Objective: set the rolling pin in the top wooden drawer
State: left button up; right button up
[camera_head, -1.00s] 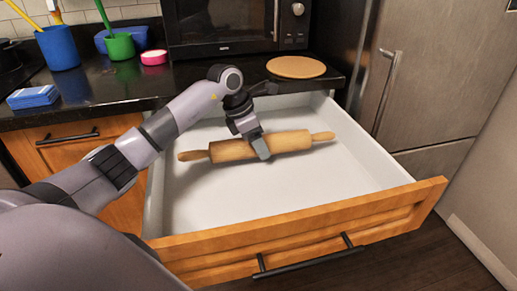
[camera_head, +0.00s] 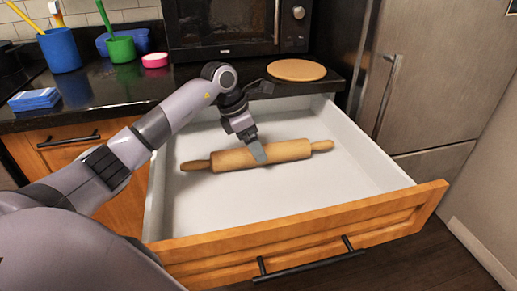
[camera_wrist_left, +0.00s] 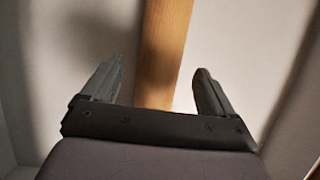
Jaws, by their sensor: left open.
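The wooden rolling pin (camera_head: 287,151) lies on the white floor of the open top wooden drawer (camera_head: 330,236). Its two handles point left and right. My left gripper (camera_head: 259,153) is over the middle of the pin, with its fingers pointing down. In the left wrist view the fingers (camera_wrist_left: 158,88) are open, and the pin (camera_wrist_left: 165,50) runs between them with a gap on each side. The fingers' far side is hidden in the head view. My right gripper is not in view.
The dark counter (camera_head: 110,93) behind holds a microwave (camera_head: 235,28), a round wooden board (camera_head: 297,70), blue and green cups and a blue box (camera_head: 35,99). A steel fridge (camera_head: 430,80) stands to the right. The drawer floor in front of the pin is clear.

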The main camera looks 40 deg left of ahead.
pick_arm(q)
jog(key=v, duration=0.8)
jog(key=shift+s+a+r+p, duration=0.1)
jog(key=shift+r+p, duration=0.15)
jog(key=shift+p, duration=0.05)
